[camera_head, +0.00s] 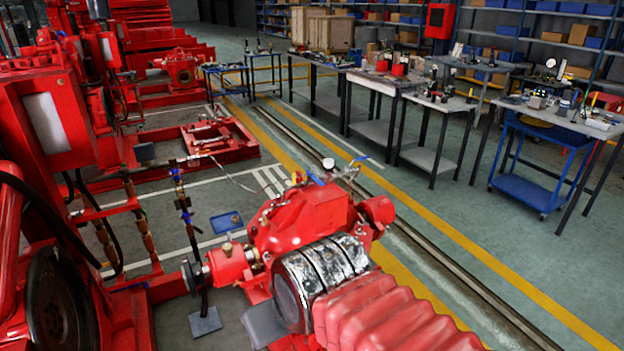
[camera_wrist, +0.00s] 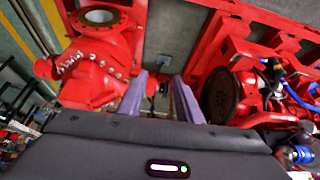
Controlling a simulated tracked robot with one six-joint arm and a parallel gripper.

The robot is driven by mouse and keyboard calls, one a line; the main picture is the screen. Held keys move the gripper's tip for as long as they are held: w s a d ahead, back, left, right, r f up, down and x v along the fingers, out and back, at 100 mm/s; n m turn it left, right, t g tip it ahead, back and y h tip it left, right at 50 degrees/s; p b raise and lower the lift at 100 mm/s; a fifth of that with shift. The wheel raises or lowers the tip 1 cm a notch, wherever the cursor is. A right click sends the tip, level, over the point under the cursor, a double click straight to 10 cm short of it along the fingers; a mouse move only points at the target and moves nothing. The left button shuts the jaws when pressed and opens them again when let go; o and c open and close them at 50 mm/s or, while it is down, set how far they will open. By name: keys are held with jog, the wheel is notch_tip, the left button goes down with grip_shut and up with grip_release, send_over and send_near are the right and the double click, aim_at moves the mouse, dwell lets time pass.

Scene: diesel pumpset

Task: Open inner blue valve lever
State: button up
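Several small blue levers show in the head view. One blue lever (camera_head: 316,179) and another blue lever (camera_head: 359,160) are by the top of the red pump (camera_head: 300,218). A blue lever (camera_head: 187,217) is on the thin upright pipe left of that pump, with more blue higher on the same pipe. I cannot tell which is the inner one. My gripper (camera_wrist: 159,82) shows in the wrist view, its two grey fingers apart with nothing between them. Blue parts (camera_wrist: 301,155) are at the lower right there, away from the fingers. I cannot make out my gripper in the head view.
Red machinery (camera_head: 60,130) fills the left of the head view. A small blue tray (camera_head: 226,222) lies on the floor. Workbenches (camera_head: 440,103) with tools stand at the right. The floor aisle with yellow lines (camera_head: 470,240) is clear.

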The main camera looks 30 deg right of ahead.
aim_at(313, 176)
jog(key=shift+w, duration=0.1)
dwell(0.3)
jog(key=w+d+r+m+t+h, duration=0.1)
jog(key=w+d+t+h, duration=0.15)
jog(key=w+d, duration=1)
jog(key=w+d+r+m+t+h, duration=0.15)
jog(key=w+d+t, duration=0.25)
jog(key=w+d, duration=0.9)
jog(key=w+d+f+n+t+y, duration=0.2)
jog(key=w+d+f+t, duration=0.4)
jog(key=w+d+f, duration=0.3)
jog(key=d+f+y, duration=0.1)
jog(key=d+f, duration=0.2)
jog(key=shift+w+f, duration=0.35)
jog(key=shift+w, duration=0.05)
jog(key=shift+d, duration=0.1)
jog(key=w, duration=1.4)
jog(key=shift+d, duration=0.4)
